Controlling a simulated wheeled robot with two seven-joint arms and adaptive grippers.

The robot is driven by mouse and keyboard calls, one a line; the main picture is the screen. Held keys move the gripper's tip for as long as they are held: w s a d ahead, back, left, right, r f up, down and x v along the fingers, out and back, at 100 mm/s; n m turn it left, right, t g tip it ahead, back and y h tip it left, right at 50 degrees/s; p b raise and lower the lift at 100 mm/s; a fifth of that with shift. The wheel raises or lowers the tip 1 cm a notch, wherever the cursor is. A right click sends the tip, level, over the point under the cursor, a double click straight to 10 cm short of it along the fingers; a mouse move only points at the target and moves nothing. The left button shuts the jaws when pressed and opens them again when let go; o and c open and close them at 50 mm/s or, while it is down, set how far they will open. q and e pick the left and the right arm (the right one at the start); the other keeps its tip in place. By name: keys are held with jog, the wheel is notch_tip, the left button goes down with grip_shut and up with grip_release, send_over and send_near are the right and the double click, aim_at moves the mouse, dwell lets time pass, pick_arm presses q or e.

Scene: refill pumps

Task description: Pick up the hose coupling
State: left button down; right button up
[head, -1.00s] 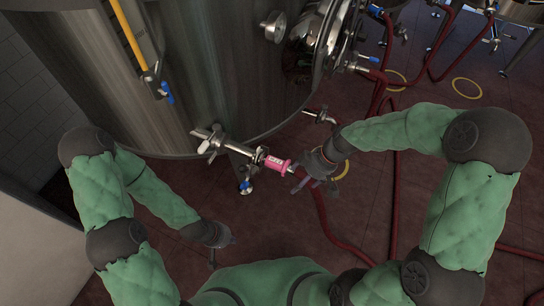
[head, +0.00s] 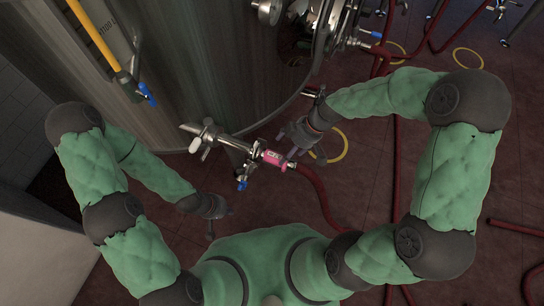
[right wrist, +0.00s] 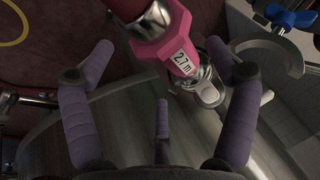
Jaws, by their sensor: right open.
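The hose coupling (head: 272,158) is pink with a white label and sits at the end of a red hose (head: 318,188), beside the steel valve fittings low on the tank. In the right wrist view the coupling (right wrist: 172,48) fills the upper middle, its label reading 2.7 m, with steel clamp parts behind it. My right gripper (head: 291,144) is open and empty, close above and right of the coupling. Its purple fingers are spread in the wrist view, the coupling lying beyond and between them; contact cannot be told. My left gripper (head: 212,212) hangs low at left, away from the coupling; its fingers are unclear.
The large steel tank (head: 215,70) stands directly behind the coupling. A valve pipe (head: 205,136) and a blue-handled valve (head: 242,183) are close to the coupling's left. More red hoses and yellow rings (head: 330,147) lie on the dark red floor, which is open at right.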

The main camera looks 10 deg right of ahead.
aim_at(282, 157)
jog(key=b+x, duration=0.2)
jog(key=x, duration=0.3)
jog(key=shift+s+f+b, duration=0.1)
jog(key=shift+s+b, duration=0.1)
jog(key=shift+b, duration=0.1)
jog(key=c, duration=1.5)
